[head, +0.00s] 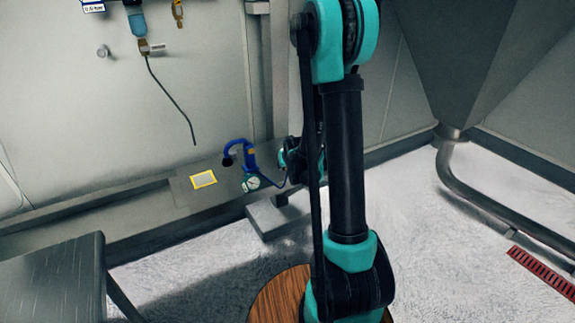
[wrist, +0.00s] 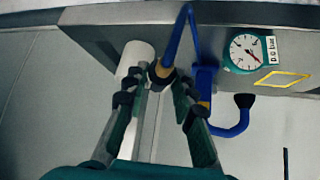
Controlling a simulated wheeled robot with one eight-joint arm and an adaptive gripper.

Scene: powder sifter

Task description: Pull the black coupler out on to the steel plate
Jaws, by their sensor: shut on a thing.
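My gripper (wrist: 162,78) is shut on a small brass-and-dark fitting (wrist: 164,70) at the end of a thin blue hose (wrist: 179,37). Most of this fitting is hidden between the fingertips. The hose rises from it, bends and drops to a blue body near the gauge. I cannot tell whether the held fitting is the black coupler. A separate black end piece (wrist: 245,100) sits on a blue hooked tube (wrist: 232,131); it also shows in the head view (head: 227,162). The steel plate (head: 184,191) lies left of my gripper (head: 285,163).
A round dial gauge (head: 251,183) stands near the plate's right edge. A yellow-framed label (head: 204,179) is on the plate. A white cylinder (wrist: 134,57) is behind my left finger. A thin cable (head: 171,97) hangs from the wall fitting. A metal table (head: 60,275) stands front left.

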